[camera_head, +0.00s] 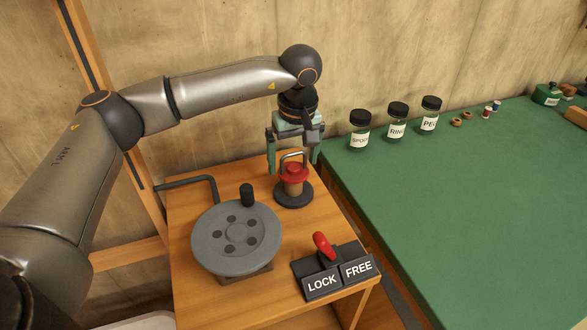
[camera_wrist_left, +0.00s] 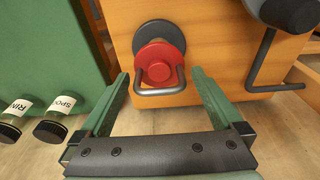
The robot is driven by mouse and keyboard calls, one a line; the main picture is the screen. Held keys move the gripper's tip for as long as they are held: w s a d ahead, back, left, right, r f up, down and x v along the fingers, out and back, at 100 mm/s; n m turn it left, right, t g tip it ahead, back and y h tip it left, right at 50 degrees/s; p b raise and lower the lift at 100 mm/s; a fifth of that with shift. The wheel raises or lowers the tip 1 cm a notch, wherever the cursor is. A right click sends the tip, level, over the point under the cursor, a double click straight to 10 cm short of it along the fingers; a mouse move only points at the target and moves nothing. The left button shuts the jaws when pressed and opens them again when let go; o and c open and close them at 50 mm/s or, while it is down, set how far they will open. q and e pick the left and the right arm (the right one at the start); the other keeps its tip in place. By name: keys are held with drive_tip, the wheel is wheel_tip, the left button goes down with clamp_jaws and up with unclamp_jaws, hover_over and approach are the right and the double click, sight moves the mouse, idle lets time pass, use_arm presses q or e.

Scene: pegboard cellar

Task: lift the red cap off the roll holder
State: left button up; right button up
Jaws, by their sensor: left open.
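The red cap (camera_head: 293,172) sits on top of the roll holder (camera_head: 293,193), which stands on a dark round base on the wooden cabinet top. A grey metal loop handle (camera_head: 292,157) rises from the cap. My left gripper (camera_head: 293,168) is open, pointing down, its green fingers on either side of the handle. In the left wrist view the red cap (camera_wrist_left: 160,64) and its loop handle (camera_wrist_left: 160,90) lie ahead, between the lines of the two open fingers (camera_wrist_left: 160,85). I see no contact between fingers and handle. My right gripper is not in view.
A grey crank wheel (camera_head: 237,237) stands in front of the holder. A red lever (camera_head: 323,245) sits on a LOCK/FREE block at the front. A bent grey bar (camera_head: 190,182) is at the left. Labelled jars (camera_head: 397,120) line the green bench (camera_head: 460,200) at the right.

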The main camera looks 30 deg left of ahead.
use_arm(q)
drive_tip(key=c, duration=1.3)
drive_tip(key=shift+o, duration=0.2)
drive_tip(key=shift+r, duration=0.1)
